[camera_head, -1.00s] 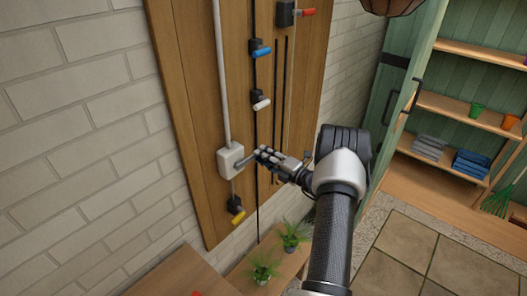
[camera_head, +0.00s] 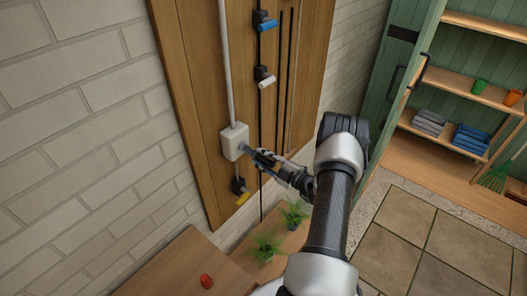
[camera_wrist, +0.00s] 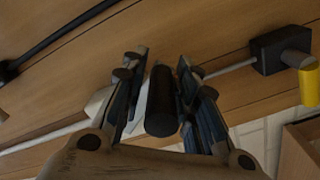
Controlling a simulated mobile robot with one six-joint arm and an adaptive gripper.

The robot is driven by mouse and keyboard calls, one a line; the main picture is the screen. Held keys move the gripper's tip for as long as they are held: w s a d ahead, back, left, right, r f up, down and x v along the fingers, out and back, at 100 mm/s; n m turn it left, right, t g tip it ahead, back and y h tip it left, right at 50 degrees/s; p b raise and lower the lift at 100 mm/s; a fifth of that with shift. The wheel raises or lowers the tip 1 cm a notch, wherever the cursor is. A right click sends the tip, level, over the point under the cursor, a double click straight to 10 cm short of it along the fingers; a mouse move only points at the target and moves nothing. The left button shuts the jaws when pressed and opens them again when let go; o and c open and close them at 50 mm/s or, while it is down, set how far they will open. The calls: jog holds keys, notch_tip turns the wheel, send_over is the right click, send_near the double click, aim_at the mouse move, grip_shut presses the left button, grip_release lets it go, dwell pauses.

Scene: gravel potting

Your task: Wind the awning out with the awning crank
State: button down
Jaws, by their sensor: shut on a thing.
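The awning crank's white gearbox (camera_head: 234,142) is mounted on the wooden wall panel, with a pale vertical tube rising from it. My gripper (camera_head: 258,160) is just right of and slightly below the box. In the wrist view the dark cylindrical crank grip (camera_wrist: 162,105) lies between the two fingers of my gripper (camera_wrist: 163,95), which are shut on it. The crank arm is mostly hidden behind my fingers. The white box shows only in part behind the fingers in the wrist view. The awning itself is not in view.
A yellow handle (camera_head: 243,199) sits just below the box; it also shows in the wrist view (camera_wrist: 309,84). White (camera_head: 267,82) and blue (camera_head: 267,25) handles are above. Potted plants (camera_head: 268,245) and a wooden tabletop (camera_head: 165,265) with a red object (camera_head: 206,281) are below.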

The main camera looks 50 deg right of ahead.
jog(key=a+f+m, duration=0.1)
jog(key=a, duration=0.5)
jog(key=shift+s+a+f, duration=0.2)
jog(key=shift+a+f, duration=0.1)
jog(key=shift+a, duration=0.1)
jog(key=shift+a+r, duration=0.15)
dwell(0.4)
jog(key=c, duration=1.4)
grip_release()
jog(key=shift+d+r, duration=0.1)
jog(key=shift+d, duration=0.1)
jog(key=shift+c, duration=0.2)
